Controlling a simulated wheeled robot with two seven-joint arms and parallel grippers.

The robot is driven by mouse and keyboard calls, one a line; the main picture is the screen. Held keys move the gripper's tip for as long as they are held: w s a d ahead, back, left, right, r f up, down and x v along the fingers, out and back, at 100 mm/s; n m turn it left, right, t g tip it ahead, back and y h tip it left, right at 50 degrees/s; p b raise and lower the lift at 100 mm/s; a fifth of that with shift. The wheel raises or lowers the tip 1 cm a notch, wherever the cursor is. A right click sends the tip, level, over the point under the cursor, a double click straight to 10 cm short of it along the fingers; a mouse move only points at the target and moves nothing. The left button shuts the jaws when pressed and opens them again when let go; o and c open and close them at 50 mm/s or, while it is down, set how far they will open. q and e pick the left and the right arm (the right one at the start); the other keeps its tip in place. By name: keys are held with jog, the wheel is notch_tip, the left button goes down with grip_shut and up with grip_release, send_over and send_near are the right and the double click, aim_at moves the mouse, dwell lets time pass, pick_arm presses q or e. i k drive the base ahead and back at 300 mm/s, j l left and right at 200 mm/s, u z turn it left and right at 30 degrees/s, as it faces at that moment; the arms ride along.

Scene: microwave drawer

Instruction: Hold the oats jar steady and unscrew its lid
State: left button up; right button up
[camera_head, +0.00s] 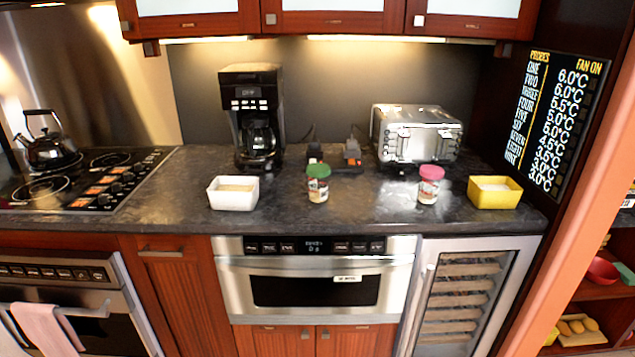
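Two small jars stand upright on the dark countertop (270,215). One jar (317,190) has a green lid (318,171) and stands left of the middle, in front of the power sockets. The other jar (428,191) has a pink lid (431,173) and stands to the right, in front of the toaster. Both lids are on their jars. The labels are too small to read, so I cannot tell which one is the oats jar. Neither of my grippers shows in the head view.
A white container (233,203) and a yellow container (519,194) stand near the counter's front edge. A coffee maker (252,95) and a toaster (417,117) stand behind. A kettle (46,150) sits on the stove at left. The counter between the jars is clear.

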aim_at(319, 188)
jog(key=u, duration=0.25)
jog(key=i+l+u, duration=0.15)
jog(key=l+u, duration=0.85)
jog(key=i+j, duration=0.05)
